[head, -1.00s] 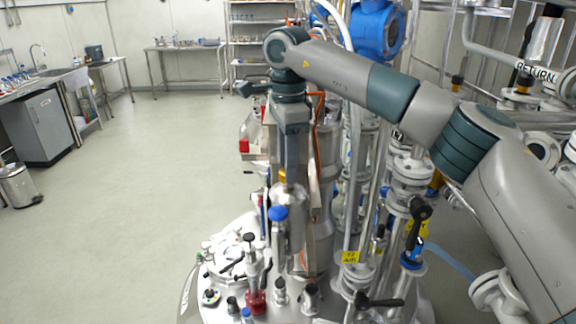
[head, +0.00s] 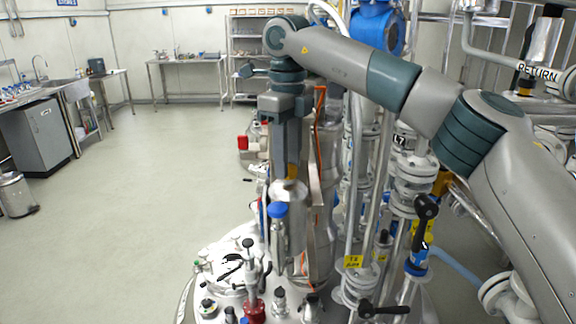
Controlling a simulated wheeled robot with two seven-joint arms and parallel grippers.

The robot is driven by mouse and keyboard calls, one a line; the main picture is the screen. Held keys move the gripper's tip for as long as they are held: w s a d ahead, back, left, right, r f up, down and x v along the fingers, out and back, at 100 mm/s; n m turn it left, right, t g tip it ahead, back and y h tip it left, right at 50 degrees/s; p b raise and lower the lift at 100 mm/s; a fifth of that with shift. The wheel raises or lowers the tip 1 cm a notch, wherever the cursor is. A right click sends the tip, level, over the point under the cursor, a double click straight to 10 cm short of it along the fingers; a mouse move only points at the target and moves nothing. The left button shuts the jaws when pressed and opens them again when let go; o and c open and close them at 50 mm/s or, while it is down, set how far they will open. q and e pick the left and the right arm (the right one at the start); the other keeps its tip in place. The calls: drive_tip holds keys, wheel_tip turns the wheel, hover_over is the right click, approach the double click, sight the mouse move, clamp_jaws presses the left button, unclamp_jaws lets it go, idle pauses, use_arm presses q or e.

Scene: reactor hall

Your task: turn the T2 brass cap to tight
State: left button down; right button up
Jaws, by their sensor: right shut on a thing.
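My right arm comes in from the right and reaches over the vessel, with its gripper (head: 290,168) pointing straight down. The gripper is shut on a small brass cap (head: 292,172), of which only a sliver shows between the fingers. The cap sits above a steel cylindrical fitting (head: 289,192) with a blue knob (head: 277,210) beside it. The T2 marking and any tight mark cannot be read here. My left gripper is not in view.
The round steel vessel lid (head: 215,262) below carries several fittings, including a red-based valve (head: 254,308). Pipes with a black lever (head: 425,210) and a yellow tag (head: 353,262) crowd the right.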

drive_tip(key=m+b, duration=0.2)
drive_tip(key=m, duration=0.4)
drive_tip(key=shift+b, duration=0.3)
drive_tip(key=m+b, duration=0.1)
drive_tip(key=m, duration=0.3)
drive_tip(key=shift+r, duration=0.1)
drive_tip(key=shift+m+b, duration=0.35)
drive_tip(key=shift+m, duration=0.25)
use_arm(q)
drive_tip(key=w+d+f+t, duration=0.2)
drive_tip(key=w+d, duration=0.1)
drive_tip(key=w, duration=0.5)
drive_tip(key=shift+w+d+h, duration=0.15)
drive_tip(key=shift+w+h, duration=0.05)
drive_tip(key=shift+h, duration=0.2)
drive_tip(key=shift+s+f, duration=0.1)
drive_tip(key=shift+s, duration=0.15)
